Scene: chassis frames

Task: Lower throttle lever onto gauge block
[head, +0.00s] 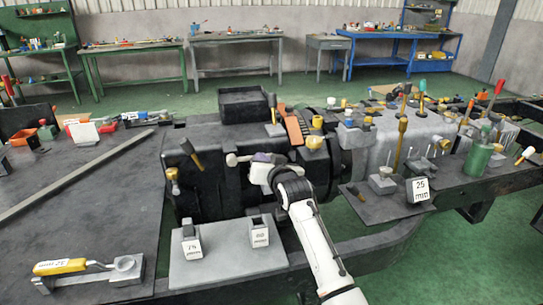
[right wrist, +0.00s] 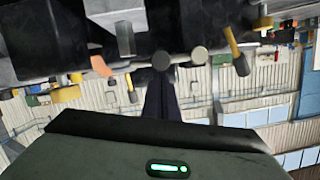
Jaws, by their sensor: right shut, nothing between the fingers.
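Gauge blocks with white labels stand upright: one reading 75 (head: 190,246) and one with an unclear label (head: 259,232) on a grey plate (head: 222,261), and a 25 mm one (head: 419,190) at right. I cannot tell which lever is the throttle lever. A lever with a pale round knob (head: 231,159) sticks out left of my right gripper (head: 262,172), which is at the front of the black engine block. An orange lever (head: 292,126) stands above it. In the right wrist view, the dark fingers (right wrist: 163,100) are shut and empty, near two grey round ends (right wrist: 199,55). My left gripper is out of view.
A yellow-handled tool (head: 62,266) lies in a grey holder at the front left. A long grey bar (head: 80,172) lies on the left bench. Several levers and a green cylinder (head: 477,160) crowd the right side. Black engine housing (head: 206,148) rises behind the gripper.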

